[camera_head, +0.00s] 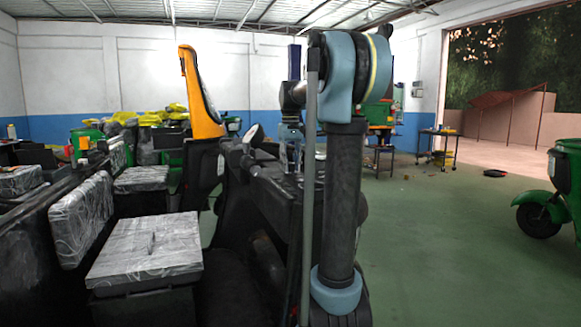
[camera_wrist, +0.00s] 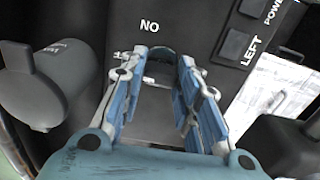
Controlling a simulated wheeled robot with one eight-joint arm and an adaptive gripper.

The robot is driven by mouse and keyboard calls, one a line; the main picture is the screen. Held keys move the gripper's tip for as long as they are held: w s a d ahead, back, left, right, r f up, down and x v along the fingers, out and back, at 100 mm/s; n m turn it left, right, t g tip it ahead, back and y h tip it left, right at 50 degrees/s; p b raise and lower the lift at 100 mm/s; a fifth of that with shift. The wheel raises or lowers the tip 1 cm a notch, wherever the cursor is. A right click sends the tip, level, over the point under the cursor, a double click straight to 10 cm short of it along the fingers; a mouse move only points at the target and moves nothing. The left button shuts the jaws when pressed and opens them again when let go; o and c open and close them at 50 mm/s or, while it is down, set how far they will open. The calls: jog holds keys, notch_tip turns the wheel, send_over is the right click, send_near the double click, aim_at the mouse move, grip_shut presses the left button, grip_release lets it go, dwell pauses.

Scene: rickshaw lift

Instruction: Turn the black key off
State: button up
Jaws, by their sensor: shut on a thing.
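In the wrist view my gripper (camera_wrist: 163,68) points at a dark panel (camera_wrist: 118,45), with its two blue fingers on either side of the black key (camera_wrist: 162,56). In the head view my gripper (camera_head: 291,140) is a small shape over the rickshaw's dashboard (camera_head: 270,172), partly behind my arm. The key is hidden there.
On the panel's right are the switches marked LEFT (camera_wrist: 235,45) and POWER (camera_wrist: 254,6). Dark handlebar parts (camera_wrist: 42,88) lie close on the left of my gripper. The rickshaw's wrapped seats (camera_head: 150,250) fill the left. Green floor (camera_head: 430,240) is open on the right.

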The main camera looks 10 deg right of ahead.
jog(key=o, duration=1.1)
jog(key=shift+c, duration=0.2)
notch_tip(320, 180, up, 12)
jog(key=shift+w+f, duration=0.1)
